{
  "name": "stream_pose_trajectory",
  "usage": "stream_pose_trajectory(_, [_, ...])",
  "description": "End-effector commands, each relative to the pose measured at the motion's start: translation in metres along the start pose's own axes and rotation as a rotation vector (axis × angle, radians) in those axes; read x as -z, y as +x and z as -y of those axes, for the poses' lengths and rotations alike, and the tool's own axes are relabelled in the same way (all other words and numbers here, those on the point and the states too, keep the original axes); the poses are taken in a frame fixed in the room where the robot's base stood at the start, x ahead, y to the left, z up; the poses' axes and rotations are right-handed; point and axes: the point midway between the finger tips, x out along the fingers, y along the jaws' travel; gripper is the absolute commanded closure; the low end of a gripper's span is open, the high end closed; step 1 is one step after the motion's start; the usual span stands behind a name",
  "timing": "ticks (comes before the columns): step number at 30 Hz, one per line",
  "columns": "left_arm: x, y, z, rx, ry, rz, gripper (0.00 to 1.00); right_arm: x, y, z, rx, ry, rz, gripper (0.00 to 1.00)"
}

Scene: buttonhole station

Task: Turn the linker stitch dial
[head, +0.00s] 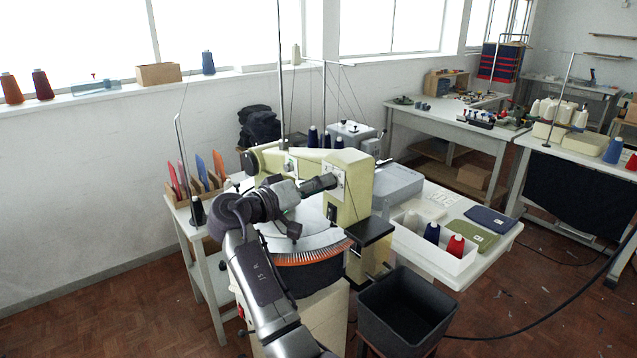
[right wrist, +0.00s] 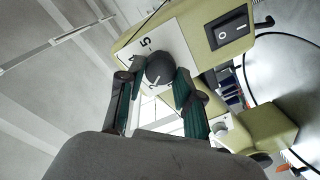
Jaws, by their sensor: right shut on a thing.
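The linker is a pale green machine (head: 352,208) with a round, comb-like needle ring (head: 310,257) in front. In the right wrist view its stitch dial (right wrist: 160,68) is a dark round knob with a pale pointer line, on a white plate (right wrist: 147,42) with black numerals, a 5 among them. My right gripper (head: 331,181) reaches the machine's upright face from the left. In the right wrist view its two fingers (right wrist: 162,82) stand on either side of the dial and are shut on it. In the head view the gripper hides the dial. My left gripper is not in view.
A rocker switch (right wrist: 230,28) sits beside the dial plate. A black bin (head: 405,308) stands front right. A white tray (head: 465,268) with yarn cones and folded cloths (head: 490,220) lies on the table at right. A wooden rack (head: 205,190) with coloured cards stands at left.

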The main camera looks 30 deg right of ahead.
Motion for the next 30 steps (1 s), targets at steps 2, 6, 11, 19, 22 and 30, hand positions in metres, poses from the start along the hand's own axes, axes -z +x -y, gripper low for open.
stream_pose_trajectory(2, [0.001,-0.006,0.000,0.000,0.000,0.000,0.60,0.004,0.000,-0.003,-0.001,-0.070,0.001,1.00])
stream_pose_trajectory(6, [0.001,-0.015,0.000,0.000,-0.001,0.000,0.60,0.004,0.000,-0.003,0.001,-0.203,0.009,1.00])
stream_pose_trajectory(11, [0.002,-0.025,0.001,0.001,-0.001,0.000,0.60,0.005,0.000,-0.003,0.002,-0.355,0.018,1.00])
stream_pose_trajectory(19, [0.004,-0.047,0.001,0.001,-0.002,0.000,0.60,0.006,0.001,-0.003,0.004,-0.607,0.035,1.00])
stream_pose_trajectory(22, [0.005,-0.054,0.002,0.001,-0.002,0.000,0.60,0.006,0.001,-0.003,0.005,-0.694,0.040,1.00])
stream_pose_trajectory(30, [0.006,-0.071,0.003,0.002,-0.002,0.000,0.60,0.005,0.001,-0.001,0.007,-0.877,0.052,1.00])
